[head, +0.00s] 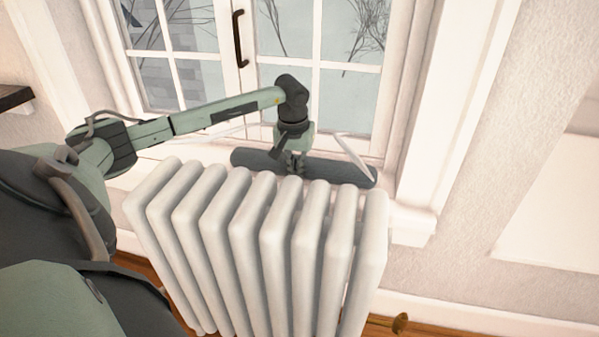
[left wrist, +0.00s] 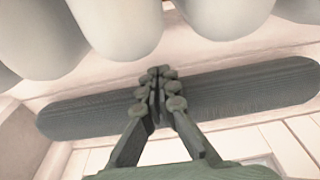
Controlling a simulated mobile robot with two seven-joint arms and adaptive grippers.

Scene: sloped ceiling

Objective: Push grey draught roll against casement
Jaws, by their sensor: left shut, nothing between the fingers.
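The grey draught roll (head: 335,171) lies lengthwise on the white window sill, between the radiator and the casement (head: 335,105). In the left wrist view the roll (left wrist: 245,90) runs across the picture, its left end lower than its right. My left gripper (head: 295,167) is at the middle of the roll, pointing down. Its fingers (left wrist: 160,73) are shut together with nothing between them, and the tips show at the roll's radiator-side edge. Whether they touch the roll is unclear. Whether the roll touches the casement along its length cannot be told. My right gripper is not in view.
A white ribbed radiator (head: 265,240) stands close in front of the sill. A dark handle (head: 239,38) is on the window frame. A pale slanted strip (head: 355,155) shows by the roll's right end. A brass-coloured valve (head: 400,323) sits low at the right.

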